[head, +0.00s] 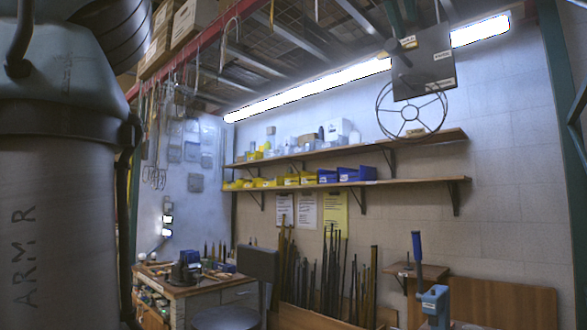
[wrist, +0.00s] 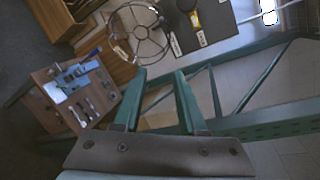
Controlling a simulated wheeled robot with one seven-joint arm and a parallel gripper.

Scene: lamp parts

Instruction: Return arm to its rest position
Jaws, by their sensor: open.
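My gripper (wrist: 158,75) shows in the wrist view as two teal fingers rising from a dark bolted plate. The fingers are apart with nothing held between them. A large grey arm link of mine marked "ARM R" (head: 60,210) fills the left side of the head view. I cannot make out my gripper for certain in the head view.
A round wire frame (head: 411,110) and a dark labelled panel (head: 425,65) are high at right; both show beyond my fingers in the wrist view. Wall shelves (head: 350,183) hold bins. A cluttered workbench (head: 185,288) and a blue tool (head: 435,302) stand below.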

